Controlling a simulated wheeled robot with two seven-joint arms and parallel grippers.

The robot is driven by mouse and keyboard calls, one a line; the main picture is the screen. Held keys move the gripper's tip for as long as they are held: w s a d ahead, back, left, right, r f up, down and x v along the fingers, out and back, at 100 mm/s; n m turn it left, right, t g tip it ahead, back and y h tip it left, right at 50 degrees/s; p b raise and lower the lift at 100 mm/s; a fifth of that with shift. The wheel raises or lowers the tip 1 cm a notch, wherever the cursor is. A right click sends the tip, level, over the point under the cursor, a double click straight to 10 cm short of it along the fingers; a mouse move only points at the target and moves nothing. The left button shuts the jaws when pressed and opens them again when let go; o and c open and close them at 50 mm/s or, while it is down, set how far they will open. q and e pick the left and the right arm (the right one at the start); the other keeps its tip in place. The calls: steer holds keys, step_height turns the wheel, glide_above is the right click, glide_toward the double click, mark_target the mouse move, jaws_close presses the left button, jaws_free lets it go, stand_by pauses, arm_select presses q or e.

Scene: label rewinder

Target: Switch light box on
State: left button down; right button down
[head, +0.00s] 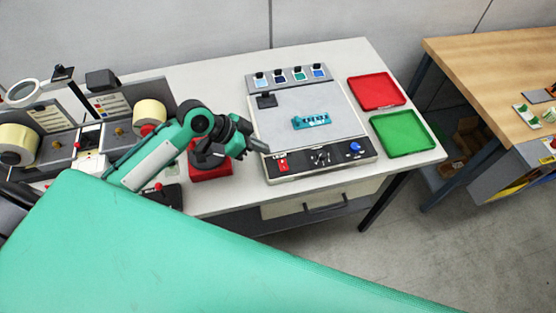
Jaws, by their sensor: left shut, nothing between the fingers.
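The light box (334,157) stands on the white table, with a flat grey top panel that looks unlit. Its front strip carries a small red switch (283,164) at the left, a dark dial (320,157) in the middle and a blue knob (356,148) at the right. My left gripper (263,147) is shut and empty. Its fingertips are near the front left corner of the light box, a little above and left of the red switch in the picture; I cannot tell whether they touch anything. My right gripper is not in view.
A teal label piece (311,121) lies on the panel. A red tray (377,91) and a green tray (402,134) lie to the right. A red block (211,173) is under my left wrist. The label rewinder (85,115) stands at the left.

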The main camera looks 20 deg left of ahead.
mark_target(288, 167)
arm_select(q)
steer(key=p+x, duration=0.2)
steer(key=x, duration=0.4)
steer(key=shift+d+r, duration=0.1)
steer(key=shift+r, duration=0.1)
step_height(288, 167, down, 3)
steer(key=shift+d+r+p, duration=0.15)
steer(key=shift+p, duration=0.65)
steer(key=shift+s+f+p, duration=0.15)
steer(key=shift+f+p, duration=0.15)
steer(key=shift+f, duration=0.65)
